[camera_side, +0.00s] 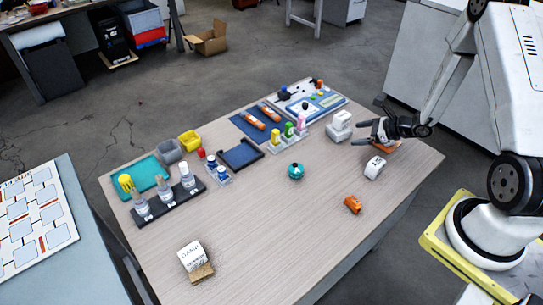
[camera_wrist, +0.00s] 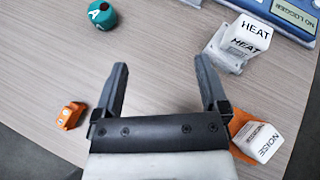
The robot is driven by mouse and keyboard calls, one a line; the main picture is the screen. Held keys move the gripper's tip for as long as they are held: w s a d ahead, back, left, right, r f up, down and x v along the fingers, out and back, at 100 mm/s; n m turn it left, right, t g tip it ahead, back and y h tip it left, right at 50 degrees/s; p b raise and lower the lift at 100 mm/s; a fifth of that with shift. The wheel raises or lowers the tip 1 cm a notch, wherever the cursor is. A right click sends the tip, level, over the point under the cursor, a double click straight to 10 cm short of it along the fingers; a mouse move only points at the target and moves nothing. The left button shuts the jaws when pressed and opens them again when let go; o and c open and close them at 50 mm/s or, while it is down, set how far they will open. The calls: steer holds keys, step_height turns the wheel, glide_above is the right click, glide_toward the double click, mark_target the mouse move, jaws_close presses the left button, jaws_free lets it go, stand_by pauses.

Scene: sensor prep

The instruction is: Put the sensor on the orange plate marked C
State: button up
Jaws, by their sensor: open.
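My gripper (camera_side: 359,134) is open and empty above the right part of the table; its two fingers (camera_wrist: 161,63) are spread over bare wood in the wrist view. An orange piece (camera_side: 395,147) lies under my gripper. In the wrist view it is a flat orange plate (camera_wrist: 236,121), partly hidden by a finger and a white block marked NOISE (camera_wrist: 262,141); no letter C is readable. A small orange object (camera_side: 353,204) lies apart on the table, left of my gripper in the wrist view (camera_wrist: 70,116). A round teal object marked A (camera_side: 296,171) stands mid-table. I cannot tell which is the sensor.
Bottles in a black rack (camera_side: 165,204), a dark blue tray (camera_side: 240,154) and a board of parts (camera_side: 318,103) line the far side. A white block (camera_side: 193,255) sits front left. The table's front middle is clear.

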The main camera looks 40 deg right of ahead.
steer(key=s+a+r+n+g+h, duration=0.1)
steer(key=s+a+r+n+g, duration=0.1)
steer(key=a+n, duration=0.4)
steer(key=s+a+r+n+g+h, duration=0.2)
steer(key=s+a+r+n, duration=0.3)
steer(key=n, duration=0.8)
steer(key=s+a+r+n+g+h, duration=0.1)
steer(key=s+a+r+n+g, duration=0.2)
steer(key=a+r+n, duration=0.4)
steer(key=n+g, duration=0.1)
steer(key=n, duration=0.2)
steer(key=shift+s+a+r+h, duration=0.15)
steer(key=shift+a+h, duration=0.2)
steer(key=shift+h, duration=0.05)
